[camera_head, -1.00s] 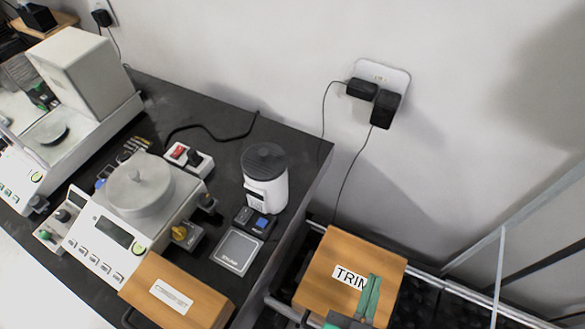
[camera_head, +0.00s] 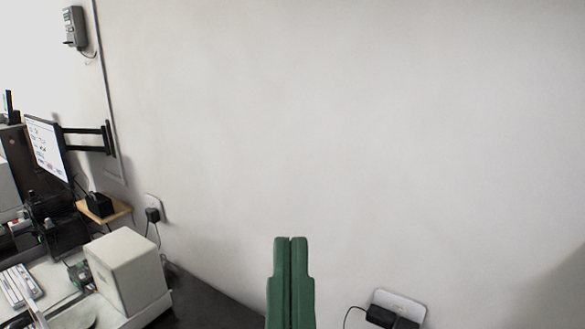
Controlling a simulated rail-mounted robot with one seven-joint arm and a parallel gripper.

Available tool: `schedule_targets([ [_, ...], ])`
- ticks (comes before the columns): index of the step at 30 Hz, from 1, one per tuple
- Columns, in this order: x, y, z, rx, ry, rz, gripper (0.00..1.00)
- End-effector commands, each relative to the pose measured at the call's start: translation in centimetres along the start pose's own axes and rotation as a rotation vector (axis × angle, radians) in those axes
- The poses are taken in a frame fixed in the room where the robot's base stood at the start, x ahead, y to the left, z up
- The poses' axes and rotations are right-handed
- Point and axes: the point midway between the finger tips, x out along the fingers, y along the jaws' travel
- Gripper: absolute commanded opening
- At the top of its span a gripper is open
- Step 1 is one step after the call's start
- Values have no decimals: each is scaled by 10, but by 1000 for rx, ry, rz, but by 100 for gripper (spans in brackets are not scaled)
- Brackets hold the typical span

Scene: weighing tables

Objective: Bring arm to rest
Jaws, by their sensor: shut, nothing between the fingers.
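My gripper (camera_head: 291,240) stands at the bottom middle of the head view, with its green fingers pointing up against the pale wall. The two fingers lie side by side with only a thin dark line between them, shut and empty. The rest of my arm is below the picture edge and hidden.
A wall socket with black plugs (camera_head: 380,316) is at the bottom right. A monitor (camera_head: 45,147) on a wall arm is at the left.

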Motion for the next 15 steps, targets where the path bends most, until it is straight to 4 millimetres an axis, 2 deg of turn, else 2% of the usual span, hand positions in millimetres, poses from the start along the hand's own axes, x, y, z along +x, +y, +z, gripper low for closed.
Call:
schedule_targets([
  [1,28,-1,-41,1,0,-1,0],
  [6,80,-2,-115,6,-1,-3,0],
  [9,106,-3,-152,9,-2,-5,0],
  [12,124,-3,-179,11,-2,-6,0],
  [15,135,-4,-194,12,-3,-7,0],
])
